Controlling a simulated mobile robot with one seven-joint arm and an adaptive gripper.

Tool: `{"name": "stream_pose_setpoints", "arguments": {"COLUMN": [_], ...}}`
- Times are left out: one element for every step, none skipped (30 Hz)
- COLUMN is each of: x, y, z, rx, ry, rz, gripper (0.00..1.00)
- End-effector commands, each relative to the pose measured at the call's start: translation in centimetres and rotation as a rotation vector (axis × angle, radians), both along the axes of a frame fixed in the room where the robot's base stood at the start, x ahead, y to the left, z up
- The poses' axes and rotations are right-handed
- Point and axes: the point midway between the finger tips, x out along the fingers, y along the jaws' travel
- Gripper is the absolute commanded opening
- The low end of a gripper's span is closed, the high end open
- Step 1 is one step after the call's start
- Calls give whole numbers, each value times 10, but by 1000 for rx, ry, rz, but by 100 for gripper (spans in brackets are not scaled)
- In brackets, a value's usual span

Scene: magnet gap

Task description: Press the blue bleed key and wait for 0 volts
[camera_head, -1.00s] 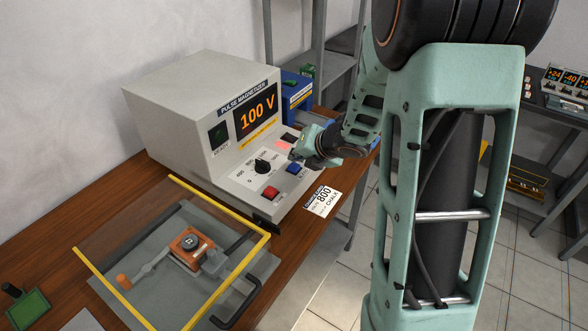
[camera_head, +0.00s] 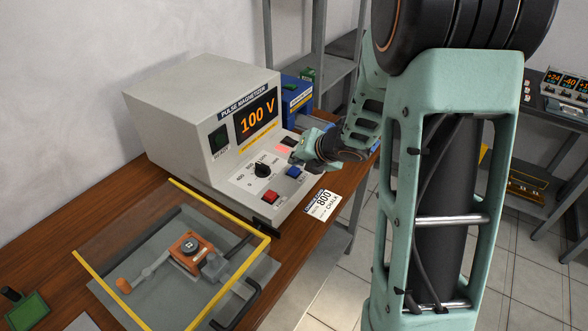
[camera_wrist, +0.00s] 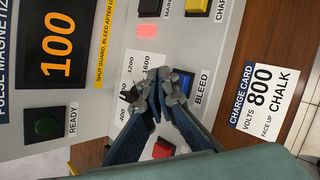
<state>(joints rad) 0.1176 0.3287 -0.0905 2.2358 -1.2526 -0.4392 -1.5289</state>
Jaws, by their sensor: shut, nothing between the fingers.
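The grey pulse magnetizer (camera_head: 170,105) stands on the wooden bench. Its orange display (camera_head: 257,113) reads 100 V. The blue bleed key (camera_head: 294,172) is on the sloped front panel, near the red button (camera_head: 270,197) and the black dial (camera_head: 262,169). In the wrist view, the blue key (camera_wrist: 185,80) shows beside the label BLEED. My gripper (camera_wrist: 166,84) is shut and empty, its fingertips overlapping the key's left side in this view and hiding part of it. I cannot tell whether they touch the panel.
A clear guard with yellow edges (camera_head: 220,214) covers an orange fixture (camera_head: 190,247) at lower left. A white charge card (camera_head: 322,204) reading 800 lies right of the panel. A blue unit (camera_head: 297,92) stands behind the magnetizer. A pinkish-red light (camera_wrist: 147,31) glows on the panel.

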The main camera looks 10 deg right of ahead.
Motion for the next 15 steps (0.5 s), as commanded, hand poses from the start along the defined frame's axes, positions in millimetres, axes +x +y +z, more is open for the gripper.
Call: {"name": "stream_pose_setpoints", "arguments": {"x": [0,0,0,0,0,0,0,0,0,0,0,0,0,0,0], "y": [0,0,0,0,0,0,0,0,0,0,0,0,0,0,0], "z": [0,0,0,0,0,0,-1,-1,-2,-3,-4,-6,-7,-8,-9], "rx": [0,0,0,0,0,0,0,0,0,0,0,0,0,0,0], "ry": [0,0,0,0,0,0,0,0,0,0,0,0,0,0,0], "rz": [0,0,0,0,0,0,0,0,0,0,0,0,0,0,0], "gripper": [0,0,0,0,0,0,0,0,0,0,0,0,0,0,0]}}
